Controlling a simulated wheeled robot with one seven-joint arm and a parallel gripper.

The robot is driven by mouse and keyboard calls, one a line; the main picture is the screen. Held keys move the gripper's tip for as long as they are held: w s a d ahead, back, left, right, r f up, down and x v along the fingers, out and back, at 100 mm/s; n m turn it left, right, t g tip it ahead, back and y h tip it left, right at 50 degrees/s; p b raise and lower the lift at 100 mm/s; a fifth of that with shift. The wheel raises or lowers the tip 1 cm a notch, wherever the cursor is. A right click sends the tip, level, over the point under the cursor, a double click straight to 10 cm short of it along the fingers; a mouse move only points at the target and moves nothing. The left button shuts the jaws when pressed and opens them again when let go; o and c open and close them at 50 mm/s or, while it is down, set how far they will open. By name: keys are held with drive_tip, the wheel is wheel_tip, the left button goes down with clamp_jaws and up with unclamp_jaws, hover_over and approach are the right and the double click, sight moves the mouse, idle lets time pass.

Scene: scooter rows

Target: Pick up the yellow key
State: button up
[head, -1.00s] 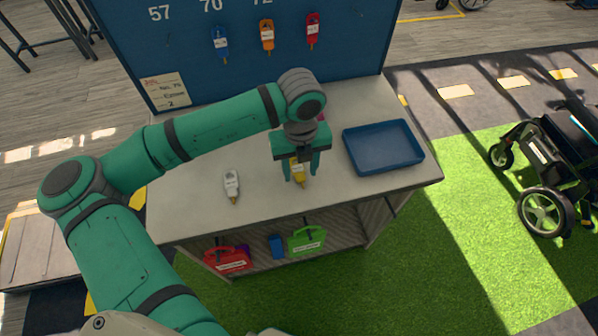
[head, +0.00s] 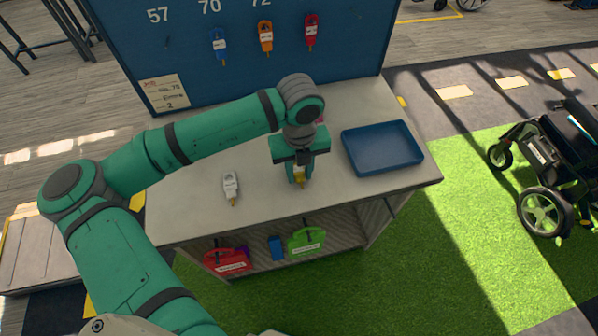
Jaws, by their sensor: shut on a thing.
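The yellow key (head: 300,179) is on the grey-white counter (head: 262,195), near its middle. My gripper (head: 299,174) points down over it and is shut on it.
A white key (head: 230,186) lies left of my gripper. A blue tray (head: 382,148) stands to the right, empty. Blue (head: 220,44), orange (head: 265,37) and red (head: 311,31) keys hang on the blue board (head: 180,60) behind. A scooter (head: 555,165) stands at the right.

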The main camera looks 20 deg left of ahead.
drive_tip(key=shift+r, duration=0.5)
drive_tip(key=s+d+r, duration=0.4)
drive_tip(key=s+r, duration=0.7)
drive_tip(key=s, duration=0.2)
drive_tip(key=shift+s+d+r, duration=0.15)
drive_tip(key=shift+d+r, duration=0.05)
drive_tip(key=shift+r, duration=0.05)
drive_tip(key=shift+d, duration=0.1)
